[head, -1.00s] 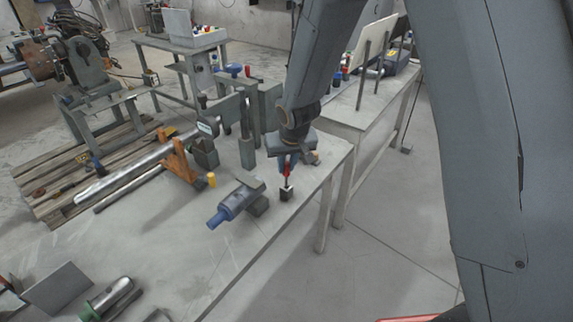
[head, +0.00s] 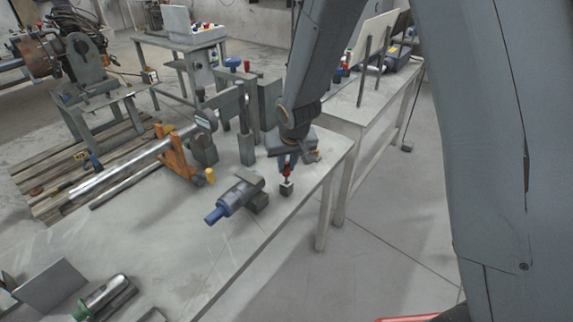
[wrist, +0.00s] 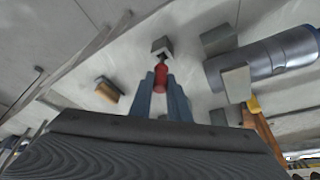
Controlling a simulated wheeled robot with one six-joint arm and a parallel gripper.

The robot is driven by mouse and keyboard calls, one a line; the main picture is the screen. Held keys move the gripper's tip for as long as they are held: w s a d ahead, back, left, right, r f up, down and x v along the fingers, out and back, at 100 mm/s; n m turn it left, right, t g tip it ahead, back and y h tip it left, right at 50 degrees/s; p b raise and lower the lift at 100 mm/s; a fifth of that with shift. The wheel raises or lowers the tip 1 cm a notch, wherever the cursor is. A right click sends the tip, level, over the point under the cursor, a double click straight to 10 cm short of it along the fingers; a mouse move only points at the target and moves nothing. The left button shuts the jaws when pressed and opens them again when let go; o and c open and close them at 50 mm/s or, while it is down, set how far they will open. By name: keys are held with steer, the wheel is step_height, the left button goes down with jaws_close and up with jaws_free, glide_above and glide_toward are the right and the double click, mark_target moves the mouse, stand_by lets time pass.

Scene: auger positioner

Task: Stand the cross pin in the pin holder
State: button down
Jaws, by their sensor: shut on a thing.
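My gripper (head: 287,163) is shut on the cross pin (wrist: 160,76), a red-bodied pin with a thin dark shank. The red part shows between the two blue-grey fingers in the wrist view, and the pin (head: 287,172) also shows below the gripper in the head view. The pin holder is a small grey block (head: 287,188) on the bench near its right edge. In the wrist view the shank's end meets the holder (wrist: 162,45). I cannot tell whether the tip is in the holder's hole or just above it. The pin looks roughly upright in the head view.
A blue-grey cylinder tool (head: 233,198) lies on a block just left of the holder. A yellow cylinder (head: 210,175) and an orange bracket (head: 178,158) stand farther left. Grey upright posts (head: 246,145) rise behind.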

steer(key=shift+f+b, duration=0.65)
steer(key=shift+b, duration=0.1)
steer(key=c, duration=1.6)
jaws_free()
steer(key=shift+v, duration=3.9)
steer(key=s+d+m+g, duration=0.1)
steer(key=s+d, duration=0.4)
steer(key=s, duration=0.1)
steer(key=s+d+g, duration=0.1)
steer(key=s+d, duration=0.5)
steer(key=s, duration=0.1)
steer(key=s+d+m+g+h, duration=0.1)
steer(key=s+d, duration=0.4)
steer(key=s, duration=0.2)
steer(key=shift+d+m, duration=0.25)
steer(key=shift+m, duration=0.05)
